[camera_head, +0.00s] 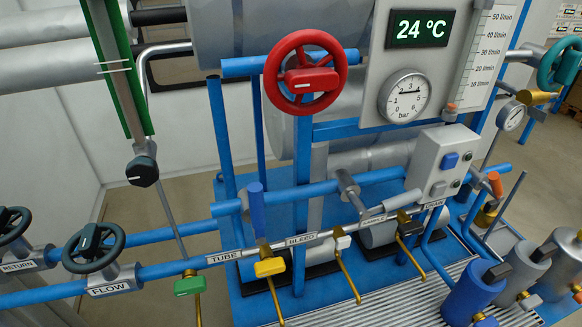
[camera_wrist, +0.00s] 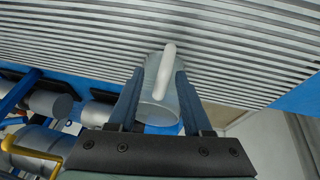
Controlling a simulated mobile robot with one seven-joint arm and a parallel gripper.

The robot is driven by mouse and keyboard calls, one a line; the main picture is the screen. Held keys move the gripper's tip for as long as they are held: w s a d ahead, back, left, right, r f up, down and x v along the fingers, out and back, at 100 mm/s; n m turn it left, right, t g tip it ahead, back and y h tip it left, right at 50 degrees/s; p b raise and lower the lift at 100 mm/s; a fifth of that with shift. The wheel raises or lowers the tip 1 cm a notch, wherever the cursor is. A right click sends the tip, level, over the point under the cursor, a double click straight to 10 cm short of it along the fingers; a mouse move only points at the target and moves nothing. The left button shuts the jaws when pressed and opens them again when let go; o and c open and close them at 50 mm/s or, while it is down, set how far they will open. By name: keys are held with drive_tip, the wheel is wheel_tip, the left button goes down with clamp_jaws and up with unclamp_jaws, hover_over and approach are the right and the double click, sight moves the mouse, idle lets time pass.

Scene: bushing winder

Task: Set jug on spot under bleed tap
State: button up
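The jug (camera_wrist: 158,108) is a pale, see-through grey vessel with a white handle (camera_wrist: 166,68), seen in the wrist view. My gripper (camera_wrist: 159,78) has one finger against each side of it and is shut on it. Slats show behind the jug; whether it touches them I cannot tell. Neither jug nor gripper shows in the head view. There, a BLEED label (camera_head: 300,240) sits on the pipe between a yellow-handled tap (camera_head: 270,267) and a white-handled tap (camera_head: 341,242), each with a thin brass spout. Which tap it names is unclear. No marked spot is visible.
Slatted grating (camera_head: 395,306) lies below. A blue cylinder (camera_head: 474,292) stands at the right. Blue frame posts rise behind the taps.

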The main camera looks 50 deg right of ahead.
drive_tip(key=p+v, duration=0.2)
drive_tip(key=v, duration=1)
drive_tip(key=w+a+r+n+t, duration=0.1)
drive_tip(key=w+r+t, duration=0.3)
drive_tip(key=w+r, duration=0.5)
drive_tip(key=w+a+r+n+t, duration=0.1)
drive_tip(key=w+a+r+t, duration=0.3)
drive_tip(key=r, duration=0.9)
drive_tip(key=w+d+r+n+t, duration=0.1)
drive_tip(key=w+r+t, duration=0.2)
drive_tip(key=w+r, duration=0.7)
drive_tip(key=a+r+t, duration=0.2)
drive_tip(key=r, duration=0.5)
drive_tip(key=a+r+t, duration=0.2)
drive_tip(key=a+r, duration=0.1)
drive_tip(key=r, duration=0.4)
drive_tip(key=s+a+r+n+t+y, duration=0.1)
drive_tip(key=s+a+r+t, duration=0.2)
drive_tip(key=r, duration=0.5)
drive_tip(key=s+a+r+n+t+y, duration=0.1)
drive_tip(key=s+a+r+t, duration=0.2)
drive_tip(key=s+r, duration=0.3)
drive_tip(key=s+a+r+n+t+y, duration=0.1)
drive_tip(key=s+a+r+t+y, duration=0.1)
drive_tip(key=r, duration=1)
drive_tip(key=shift+s+a+t, duration=0.7)
drive_tip(key=shift+s+a, duration=0.25)
drive_tip(key=shift+s, duration=0.25)
